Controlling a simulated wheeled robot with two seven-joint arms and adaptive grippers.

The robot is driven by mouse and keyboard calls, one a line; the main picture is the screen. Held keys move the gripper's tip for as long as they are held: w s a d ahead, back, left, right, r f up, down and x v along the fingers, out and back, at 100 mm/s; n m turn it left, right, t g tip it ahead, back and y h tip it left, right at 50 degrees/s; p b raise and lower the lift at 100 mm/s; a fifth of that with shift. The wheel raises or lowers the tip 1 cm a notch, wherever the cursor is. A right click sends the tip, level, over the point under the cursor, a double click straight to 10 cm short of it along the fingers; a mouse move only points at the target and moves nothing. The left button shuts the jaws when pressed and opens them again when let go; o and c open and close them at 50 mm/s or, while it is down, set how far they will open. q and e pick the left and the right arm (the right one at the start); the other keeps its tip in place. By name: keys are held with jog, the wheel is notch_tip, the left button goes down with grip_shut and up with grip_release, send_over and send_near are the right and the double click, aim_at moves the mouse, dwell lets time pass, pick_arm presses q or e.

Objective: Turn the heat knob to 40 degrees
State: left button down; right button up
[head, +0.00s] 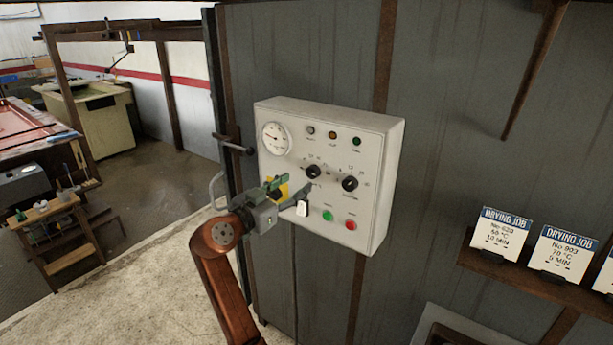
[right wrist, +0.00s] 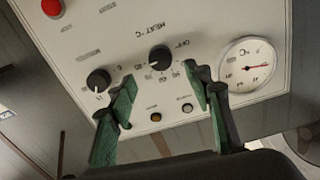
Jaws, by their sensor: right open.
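The heat knob (head: 312,171) is the left of two black knobs on the white control panel (head: 380,150). In the right wrist view the heat knob (right wrist: 160,57) shows upside down under the "HEAT °C" label, with small numbers and OFF around it. I cannot read its setting surely. My right gripper (head: 294,188) is in front of the panel, left of and a little below the heat knob in the head view. Its green fingers (right wrist: 163,92) are spread wide and empty, with the heat knob beyond the gap, not between them. My left gripper is not in view.
The second black knob (head: 350,184) is close at the right. A round gauge (head: 275,138), several lamps, a green button (head: 328,215), a red button (head: 350,225) and a white switch (head: 302,208) share the panel. Drying-job cards (head: 501,233) stand on a shelf at the right.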

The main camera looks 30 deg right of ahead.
aim_at(311, 173)
jog(key=x, duration=0.7)
jog(key=shift+w+f, duration=0.1)
jog(key=c, duration=1.1)
